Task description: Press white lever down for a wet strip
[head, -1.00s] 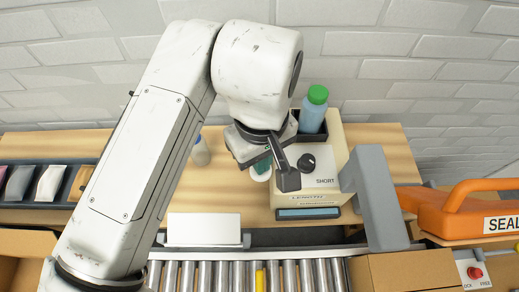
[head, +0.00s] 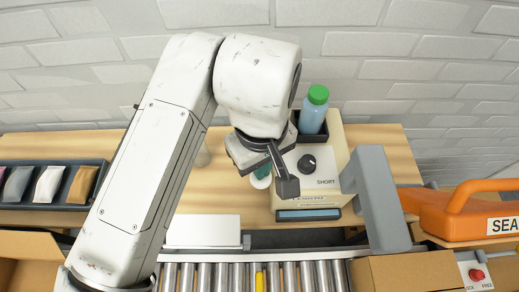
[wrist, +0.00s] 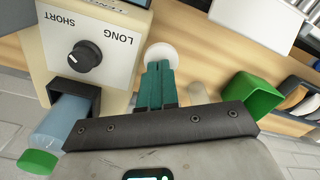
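The cream dispenser (head: 326,168) stands on the wooden bench with a dark dial, and its LONG and SHORT marks show in the wrist view (wrist: 112,22). The white lever's round end (wrist: 161,55) is beside the dispenser, just beyond my fingertips in the wrist view. In the head view its end (head: 261,182) is partly hidden by my gripper (head: 262,170). My gripper's teal fingers (wrist: 158,72) are together with nothing between them. The fingertips overlap the lever end's near edge in the wrist view; I cannot tell whether they touch it. No strip is visible.
A blue bottle with a green cap (head: 314,110) sits in a black holder at the dispenser's back. A grey post (head: 375,198) and an orange SEAL tool (head: 462,212) stand to the right. A roller conveyor (head: 235,275) runs in front. Packets lie in a tray (head: 98,165) at left.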

